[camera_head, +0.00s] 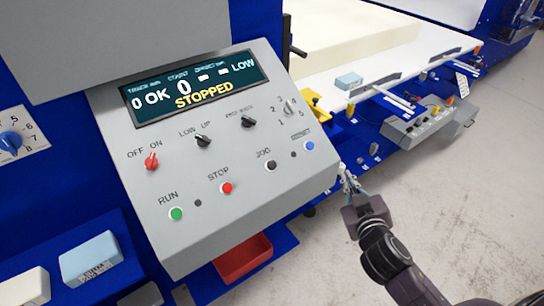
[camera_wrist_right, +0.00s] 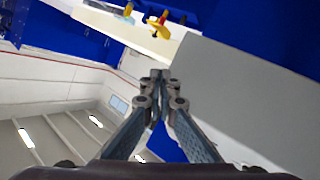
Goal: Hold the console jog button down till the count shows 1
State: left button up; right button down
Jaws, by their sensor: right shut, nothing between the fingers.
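The grey console (camera_head: 235,215) has a sloped panel facing me. Its jog button (camera_head: 271,166), a small black one, is at the lower right of the panel, under a JOG label. The display (camera_head: 195,85) shows 0, OK, a count of 0, dashes, LOW and STOPPED. My right gripper (camera_head: 346,172) is just off the console's right edge, apart from the jog button. In the right wrist view its fingertips (camera_wrist_right: 160,76) are together with nothing between them, beside a grey surface. My left gripper is not in view.
A green run button (camera_head: 176,214), red stop button (camera_head: 227,188) and blue button (camera_head: 308,146) share the panel. A red tray (camera_head: 243,262) is below the console. A second grey control box (camera_head: 432,125) stands at right. Grey floor lies open at lower right.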

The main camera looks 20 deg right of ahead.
jog(key=w+a+r+n+t+y, duration=0.1)
jog(key=a+r+n+t+y, duration=0.25)
jog(key=r, duration=0.75)
jog(key=w+a+r+n+t+y, duration=0.2)
jog(key=a+r+n+y, duration=0.25)
jog(key=r, duration=0.55)
jog(key=s+a+r+n+g+y+p, duration=0.1)
jog(key=s+a+r+n+g+y, duration=0.35)
jog(key=a+n+y, duration=0.35)
notch_tip(320, 180, down, 8)
jog(key=s+n+g+h, duration=0.1)
jog(key=n+g, duration=0.4)
jog(key=g, duration=0.1)
jog(key=shift+a+r+h, duration=0.15)
jog(key=shift+a+h, duration=0.1)
jog(key=shift+h, duration=0.05)
